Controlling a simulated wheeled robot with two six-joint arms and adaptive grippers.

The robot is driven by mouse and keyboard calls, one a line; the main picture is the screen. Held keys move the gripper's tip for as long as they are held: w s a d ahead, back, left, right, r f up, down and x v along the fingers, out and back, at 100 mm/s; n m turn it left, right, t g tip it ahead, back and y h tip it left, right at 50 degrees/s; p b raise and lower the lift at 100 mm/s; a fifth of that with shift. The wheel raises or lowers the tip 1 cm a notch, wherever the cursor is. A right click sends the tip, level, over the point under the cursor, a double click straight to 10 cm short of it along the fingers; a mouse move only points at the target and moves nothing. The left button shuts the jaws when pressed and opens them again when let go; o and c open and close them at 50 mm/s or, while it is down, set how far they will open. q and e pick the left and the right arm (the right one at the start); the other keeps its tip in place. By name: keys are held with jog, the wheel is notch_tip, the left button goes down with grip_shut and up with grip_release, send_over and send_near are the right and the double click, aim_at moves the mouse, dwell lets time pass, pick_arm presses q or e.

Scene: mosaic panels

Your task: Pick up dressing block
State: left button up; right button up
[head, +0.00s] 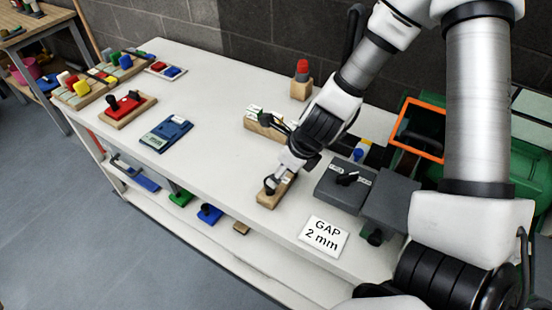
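A small tan wooden block (268,201) with a dark round part on top lies near the front edge of the white table (215,100); it looks like the dressing block. My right gripper (272,184) is right at its top, with the arm coming in from the right. The fingers are small and partly blend with the dark part, so I cannot tell whether they are closed on it. The block appears to rest on the table. My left gripper is not in view.
A grey device (344,187) and a "GAP 2 mm" card (323,236) are close on the right. A wooden rack (262,124) and a red-topped block (301,87) stand behind. A blue gauge (166,134) lies left, with free tabletop between.

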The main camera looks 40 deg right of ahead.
jog(key=shift+s+a+f+b, duration=0.1)
jog(key=shift+a+f+b, duration=0.5)
jog(key=shift+a+f, duration=0.25)
jog(key=w+f+b, duration=0.1)
jog(key=f, duration=0.1)
jog(key=w+f+b, duration=0.2)
jog(key=shift+d+f, duration=0.15)
jog(key=shift+r, duration=0.25)
jog(key=shift+s+r, duration=0.1)
jog(key=shift+s, duration=0.05)
jog(key=shift+c, duration=0.7)
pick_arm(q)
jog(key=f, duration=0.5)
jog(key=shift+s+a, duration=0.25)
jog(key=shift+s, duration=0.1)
pick_arm(e)
grip_shut()
